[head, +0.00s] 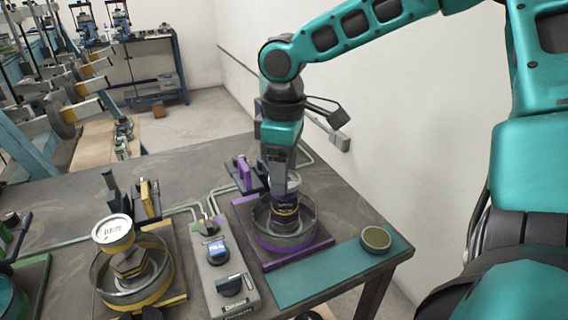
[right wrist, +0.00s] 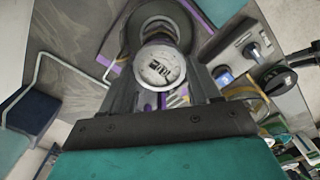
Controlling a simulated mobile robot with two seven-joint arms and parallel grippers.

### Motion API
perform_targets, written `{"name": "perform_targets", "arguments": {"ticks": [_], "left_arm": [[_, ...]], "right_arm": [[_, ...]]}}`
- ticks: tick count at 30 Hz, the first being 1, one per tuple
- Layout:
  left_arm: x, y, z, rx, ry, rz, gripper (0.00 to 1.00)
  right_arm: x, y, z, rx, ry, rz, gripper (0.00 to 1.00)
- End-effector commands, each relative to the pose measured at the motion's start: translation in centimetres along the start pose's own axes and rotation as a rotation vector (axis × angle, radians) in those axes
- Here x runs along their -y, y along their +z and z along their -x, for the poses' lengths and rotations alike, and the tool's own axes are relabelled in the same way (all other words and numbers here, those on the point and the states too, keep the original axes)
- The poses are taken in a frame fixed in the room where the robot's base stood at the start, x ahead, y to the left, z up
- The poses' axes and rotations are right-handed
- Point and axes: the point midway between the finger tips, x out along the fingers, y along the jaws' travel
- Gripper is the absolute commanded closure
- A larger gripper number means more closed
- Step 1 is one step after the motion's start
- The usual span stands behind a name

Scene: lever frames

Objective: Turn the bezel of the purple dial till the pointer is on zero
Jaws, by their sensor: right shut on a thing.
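The purple dial (right wrist: 160,66) shows a round white face with dark marks in the right wrist view, between the fingers of my right gripper (head: 283,192). The gripper points down over the purple-trimmed station and is shut on the dial's bezel. In the head view the gripper hides most of the dial, and only a sliver of its pale face (head: 294,180) shows. The pointer and the zero mark are too small to read. Below the dial is a round dish with a purple rim (head: 265,241).
A yellow station with its own white dial (head: 113,231) stands to the left. Between the stations is a grey control box (head: 222,262) with knobs. A teal mat (head: 318,277) with a small round tin (head: 375,239) lies at the right table edge. A wall stands behind.

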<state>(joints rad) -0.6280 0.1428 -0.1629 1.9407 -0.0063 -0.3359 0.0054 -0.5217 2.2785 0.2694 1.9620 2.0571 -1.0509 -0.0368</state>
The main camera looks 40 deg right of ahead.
Motion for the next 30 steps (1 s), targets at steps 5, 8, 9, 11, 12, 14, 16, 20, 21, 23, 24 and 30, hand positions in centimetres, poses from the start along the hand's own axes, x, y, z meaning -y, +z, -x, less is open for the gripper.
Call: {"name": "perform_targets", "arguments": {"ticks": [5,8,9,11,12,14,16,20,21,23,24,30], "left_arm": [[0.0,0.0,0.0,0.0,0.0,0.0,0.57],[0.0,0.0,0.0,0.0,-0.001,0.0,0.57],[0.0,0.0,0.0,0.0,-0.001,0.0,0.57],[0.0,0.0,0.0,0.0,-0.001,0.0,0.57],[0.0,0.0,0.0,0.0,-0.001,0.0,0.57],[0.0,0.0,0.0,0.0,-0.001,0.0,0.57],[0.0,0.0,-0.1,-0.001,-0.001,0.0,0.57],[0.1,-0.1,-0.1,-0.001,-0.001,0.0,0.57],[0.1,-0.1,0.0,-0.002,-0.001,0.0,0.57],[0.1,-0.2,0.0,-0.003,-0.001,0.0,0.57],[0.1,-0.4,0.0,-0.004,-0.001,0.0,0.57],[0.1,-1.1,0.3,-0.006,-0.002,-0.001,0.57]], "right_arm": [[0.0,0.0,0.0,-0.001,0.001,0.001,0.37],[0.0,0.0,0.0,-0.001,0.001,0.002,0.27],[0.0,0.0,0.0,-0.001,0.001,0.002,0.23],[0.0,0.0,0.0,-0.001,0.001,0.002,0.17],[0.0,0.0,0.0,-0.001,0.001,0.002,0.14],[0.0,0.0,0.0,-0.001,0.001,0.002,0.13],[0.0,0.0,0.0,-0.001,0.001,0.002,0.13],[0.0,0.0,0.1,-0.001,0.002,0.002,0.13],[0.0,-0.1,0.3,-0.002,0.002,0.002,0.13],[-0.1,-0.1,0.9,-0.003,0.002,0.002,0.13],[-0.1,-0.1,1.4,-0.004,0.003,0.002,0.13],[-0.1,-0.1,5.6,-0.007,0.004,0.001,0.13]]}}
